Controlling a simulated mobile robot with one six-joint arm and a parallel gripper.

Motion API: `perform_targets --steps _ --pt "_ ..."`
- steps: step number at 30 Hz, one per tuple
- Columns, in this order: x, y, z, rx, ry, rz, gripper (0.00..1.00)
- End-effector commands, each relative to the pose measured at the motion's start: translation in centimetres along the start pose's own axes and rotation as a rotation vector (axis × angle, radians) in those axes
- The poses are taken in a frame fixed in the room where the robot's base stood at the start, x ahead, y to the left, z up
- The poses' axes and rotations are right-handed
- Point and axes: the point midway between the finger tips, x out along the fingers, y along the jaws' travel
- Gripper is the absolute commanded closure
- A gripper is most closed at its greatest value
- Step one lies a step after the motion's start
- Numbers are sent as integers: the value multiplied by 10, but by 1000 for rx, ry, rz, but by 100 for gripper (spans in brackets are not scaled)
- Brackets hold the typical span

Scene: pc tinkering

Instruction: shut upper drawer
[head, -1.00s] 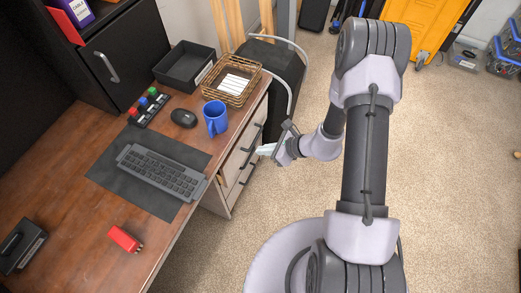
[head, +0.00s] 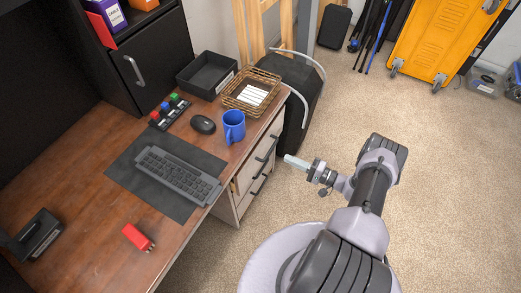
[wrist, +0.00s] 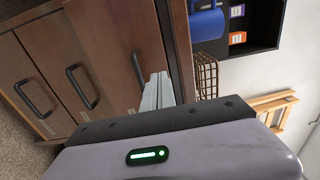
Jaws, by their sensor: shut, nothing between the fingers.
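The drawer unit (head: 237,205) stands under the right end of the desk. Its upper drawer (wrist: 105,35) has a dark bar handle (wrist: 138,68) and lies nearest the desktop in the turned wrist view. I cannot tell for sure how far this drawer stands out. Two lower handles, the middle one (wrist: 82,87) and the bottom one (wrist: 37,100), also show in the wrist view. My gripper (head: 289,160) is shut and empty, pointing left at the drawer fronts, with a gap between in the head view. In the wrist view its pale fingers (wrist: 157,92) overlap the upper drawer's area near the handle.
A blue mug (head: 234,127) and a wicker basket (head: 250,93) stand near the desk's right edge above the drawers. The carpet (head: 460,190) to the right is clear.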

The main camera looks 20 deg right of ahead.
Motion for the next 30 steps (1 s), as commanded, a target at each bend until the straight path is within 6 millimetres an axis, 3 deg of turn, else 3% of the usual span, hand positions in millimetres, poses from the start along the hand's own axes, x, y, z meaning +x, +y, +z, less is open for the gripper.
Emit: perform_targets --steps 9,15,30 --pt "71 3 1 1 -4 1 100" --pt "100 2 1 2 -4 2 100" --pt "112 0 3 3 -2 2 100"
